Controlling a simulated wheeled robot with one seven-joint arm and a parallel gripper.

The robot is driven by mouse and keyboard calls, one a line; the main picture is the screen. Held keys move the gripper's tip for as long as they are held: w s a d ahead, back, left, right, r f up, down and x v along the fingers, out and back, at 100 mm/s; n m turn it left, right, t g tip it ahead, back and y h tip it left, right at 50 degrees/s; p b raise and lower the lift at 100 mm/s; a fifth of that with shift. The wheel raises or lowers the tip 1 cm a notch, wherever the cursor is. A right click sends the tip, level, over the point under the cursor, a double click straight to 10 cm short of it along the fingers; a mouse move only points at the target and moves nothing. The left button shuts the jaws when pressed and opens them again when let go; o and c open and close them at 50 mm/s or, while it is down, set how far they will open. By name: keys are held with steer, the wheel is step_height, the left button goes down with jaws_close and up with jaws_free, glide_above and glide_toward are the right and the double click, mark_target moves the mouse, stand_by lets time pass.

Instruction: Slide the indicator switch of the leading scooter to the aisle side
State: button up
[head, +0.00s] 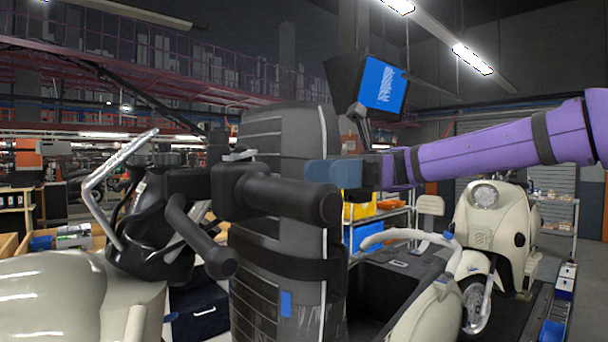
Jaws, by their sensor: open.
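The leading scooter's handlebar fills the near left and middle of the head view, with a black grip (296,200) and a second black grip (203,240). A black switch housing (238,184) sits at the inner end of the upper grip. The indicator switch and its position cannot be made out. The scooter's cream body (55,295) shows at lower left. My purple arm reaches in from the right. My gripper (325,172), blue-grey, is open and appears just above and behind the upper grip's end. Its fingertips are not clear, nor is any contact.
A tall grey strapped upright (285,130) stands close behind the handlebar. A bent metal bar (105,185) rises at left. Another cream scooter (490,235) stands at right, near a shelf with yellow and blue bins (362,237). A blue screen (383,84) hangs above.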

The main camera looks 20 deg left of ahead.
steer(key=shift+v, duration=1.7)
steer(key=s+d+f+t+h, duration=0.2)
steer(key=s+d+f+t, duration=0.3)
steer(key=d+f+t, duration=0.55)
steer(key=s+d+f+n+t+h, duration=0.2)
steer(key=s+d+t, duration=0.1)
steer(key=d, duration=0.8)
steer(key=s+d+f+n+t+h, duration=0.1)
steer(key=s+d+f+t+h, duration=0.1)
steer(key=d, duration=0.8)
steer(key=s+d+f+n+t+h, duration=0.2)
steer(key=s+d+t, duration=0.3)
steer(key=d, duration=0.6)
steer(key=shift+s+d+f+n, duration=0.3)
steer(key=shift+s+f, duration=0.45)
steer(key=shift+f, duration=0.1)
steer(key=shift+t, duration=0.35)
